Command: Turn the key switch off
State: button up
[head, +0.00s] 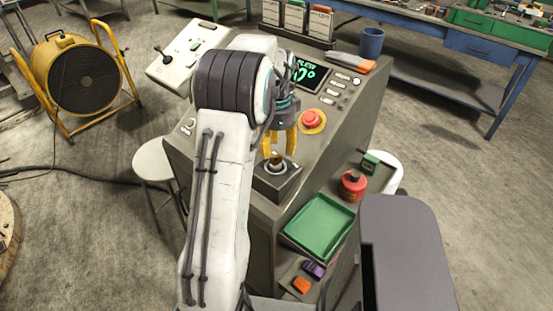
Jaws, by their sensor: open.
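The key switch (276,170) is a dark square housing with a round collar and a small key part on top. It sits at the near corner of the grey control console (345,115). My gripper (279,153) has yellow fingers pointing down, spread just above the key. The fingers are open, one on each side of the key. I cannot tell whether they touch it. The key's exact angle is too small to read. My white arm covers part of the console to the left.
A red emergency button (312,119) on a yellow base stands just behind the switch. A display (306,76) and a row of buttons lie farther back. A green tray (320,225) and a red container (353,185) are on the right side. A blue cup (371,43) stands at the back.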

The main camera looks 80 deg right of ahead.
aim_at(276, 157)
jog(key=shift+f, duration=2.65)
grip_shut()
